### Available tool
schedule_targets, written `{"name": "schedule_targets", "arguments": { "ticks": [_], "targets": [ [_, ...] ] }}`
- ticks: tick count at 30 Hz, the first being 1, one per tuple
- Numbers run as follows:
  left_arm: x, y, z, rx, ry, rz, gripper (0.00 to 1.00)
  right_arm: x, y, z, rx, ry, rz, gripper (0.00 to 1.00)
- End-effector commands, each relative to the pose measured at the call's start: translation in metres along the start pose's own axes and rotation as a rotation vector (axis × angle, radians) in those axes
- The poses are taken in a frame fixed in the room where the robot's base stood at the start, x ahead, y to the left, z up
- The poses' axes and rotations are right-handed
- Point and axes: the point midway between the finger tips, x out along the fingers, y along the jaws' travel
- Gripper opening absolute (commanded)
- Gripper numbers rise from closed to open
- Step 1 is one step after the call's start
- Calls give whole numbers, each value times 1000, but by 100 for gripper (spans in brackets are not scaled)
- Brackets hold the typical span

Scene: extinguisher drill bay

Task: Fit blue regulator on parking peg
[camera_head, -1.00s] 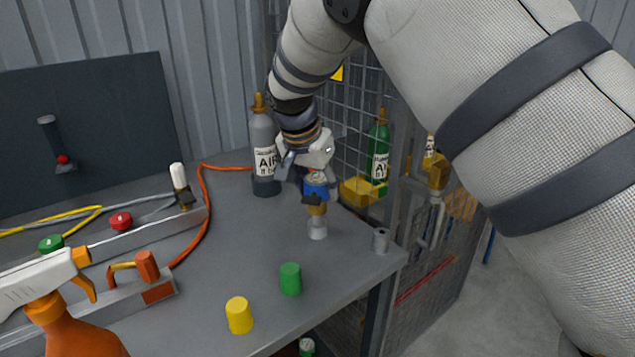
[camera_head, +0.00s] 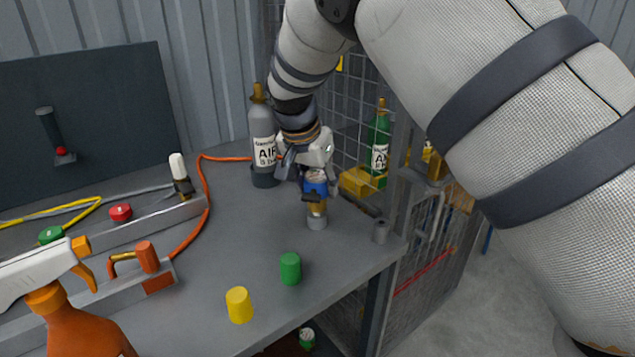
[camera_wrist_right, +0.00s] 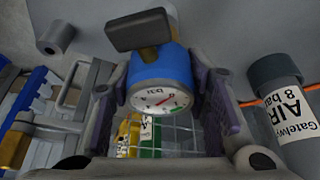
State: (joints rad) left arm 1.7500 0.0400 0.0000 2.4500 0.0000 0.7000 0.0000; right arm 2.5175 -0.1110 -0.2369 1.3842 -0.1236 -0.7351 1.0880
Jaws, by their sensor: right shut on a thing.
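My right gripper (camera_head: 312,172) is shut on the blue regulator (camera_head: 316,188), low over the right part of the bench. In the right wrist view, the regulator (camera_wrist_right: 158,74) sits between the two finger pads, its white gauge (camera_wrist_right: 161,101) facing the camera and its dark knob (camera_wrist_right: 140,29) at the far end. Its brass lower end (camera_head: 317,208) points down and meets the top of a short grey peg (camera_head: 317,223). I cannot tell whether it is around the peg or just touching it. My left gripper is not in view.
A second grey cylinder (camera_head: 381,232) stands at the bench's right edge. Green (camera_head: 290,268) and yellow (camera_head: 239,305) caps stand in front. A grey air cylinder (camera_head: 262,150) stands behind, beside the wire mesh (camera_head: 345,125). A spray bottle (camera_head: 75,325) is at lower left.

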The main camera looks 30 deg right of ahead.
Motion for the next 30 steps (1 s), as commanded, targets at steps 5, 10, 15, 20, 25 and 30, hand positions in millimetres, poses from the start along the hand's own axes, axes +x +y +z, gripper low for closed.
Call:
{"name": "schedule_targets", "arguments": {
  "ticks": [5,10,15,20,25,30],
  "targets": [
    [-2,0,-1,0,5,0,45,-2,0,-1,2,3,-4,14],
    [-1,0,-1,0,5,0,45,-1,0,-1,1,2,-3,14],
    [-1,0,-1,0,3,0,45,1,0,0,1,2,-2,14],
    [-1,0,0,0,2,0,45,4,0,1,1,2,-3,14],
    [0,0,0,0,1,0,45,7,-1,2,1,2,-3,14],
    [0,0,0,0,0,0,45,9,-1,4,1,2,-3,14]
  ]
}}
